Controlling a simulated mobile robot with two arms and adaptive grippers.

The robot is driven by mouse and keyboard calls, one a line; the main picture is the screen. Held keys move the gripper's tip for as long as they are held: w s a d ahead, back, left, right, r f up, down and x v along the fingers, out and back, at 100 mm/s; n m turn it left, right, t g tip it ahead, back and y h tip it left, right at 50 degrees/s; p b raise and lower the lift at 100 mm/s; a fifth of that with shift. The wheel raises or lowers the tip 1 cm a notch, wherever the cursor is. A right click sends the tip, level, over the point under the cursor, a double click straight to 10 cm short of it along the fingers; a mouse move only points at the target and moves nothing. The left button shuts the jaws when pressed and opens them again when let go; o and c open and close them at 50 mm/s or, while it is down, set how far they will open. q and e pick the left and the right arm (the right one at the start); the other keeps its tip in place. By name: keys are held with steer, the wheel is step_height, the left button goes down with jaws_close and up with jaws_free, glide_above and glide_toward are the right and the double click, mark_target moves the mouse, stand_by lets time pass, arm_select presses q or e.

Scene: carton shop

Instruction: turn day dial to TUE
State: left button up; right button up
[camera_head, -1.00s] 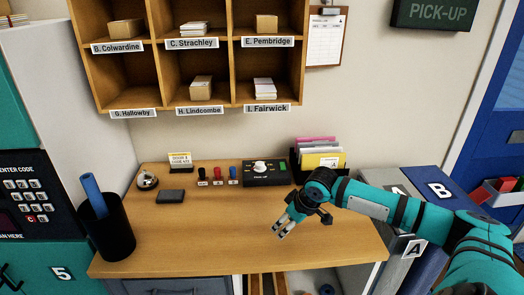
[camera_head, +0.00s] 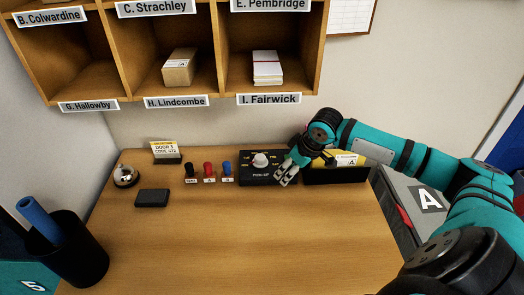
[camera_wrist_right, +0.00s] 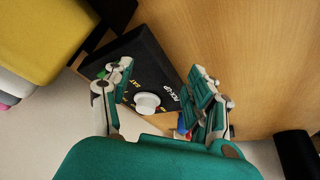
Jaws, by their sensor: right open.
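The day dial is a white knob (camera_head: 260,160) on a black box labelled PICK-UP (camera_head: 258,178), standing at the back of the wooden counter. The day marks around the knob are too small to read fully in the head view. My right gripper (camera_head: 284,177) is open, in front of the box's right part. In the right wrist view the knob (camera_wrist_right: 147,103) shows between the two open fingers of the right gripper (camera_wrist_right: 165,95), farther off, and neither finger appears to touch it. My left gripper is out of view.
Several small stampers (camera_head: 208,170) stand just left of the box. A bell (camera_head: 125,176), a black pad (camera_head: 152,198) and a small sign (camera_head: 166,151) are farther left. A folder holder (camera_head: 336,172) stands right. The counter's front (camera_head: 230,245) is clear.

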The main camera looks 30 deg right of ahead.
mark_target(260, 157)
steer(key=w+a+p, duration=0.1)
steer(key=w, duration=0.2)
steer(key=w+a+p, duration=0.1)
steer(key=w, duration=0.3)
steer(key=w+p, duration=0.1)
steer(key=w, duration=0.2)
steer(key=shift+w+a+r, duration=0.1)
steer(key=shift+w+a, duration=0.25)
steer(key=shift+a, duration=0.05)
steer(key=shift+w+f+p, duration=0.1)
steer(key=shift+f+p, duration=0.25)
steer(key=shift+f, duration=0.3)
steer(key=c, duration=1.1)
steer(key=shift+a+m+h+p, duration=0.1)
steer(key=shift+m+h+p, duration=0.25)
steer(key=shift+p, duration=0.55)
steer(key=m+p, duration=0.2)
steer(key=m+h+p, duration=0.1)
steer(key=p, duration=0.1)
steer(key=shift+a+r+m+p, duration=0.1)
steer(key=shift+r+m+p, duration=0.1)
steer(key=shift+m+p, duration=0.2)
steer(key=shift+f+m+h+p, duration=0.2)
steer(key=shift+m+h+p, duration=0.45)
steer(key=shift+m+p, duration=0.85)
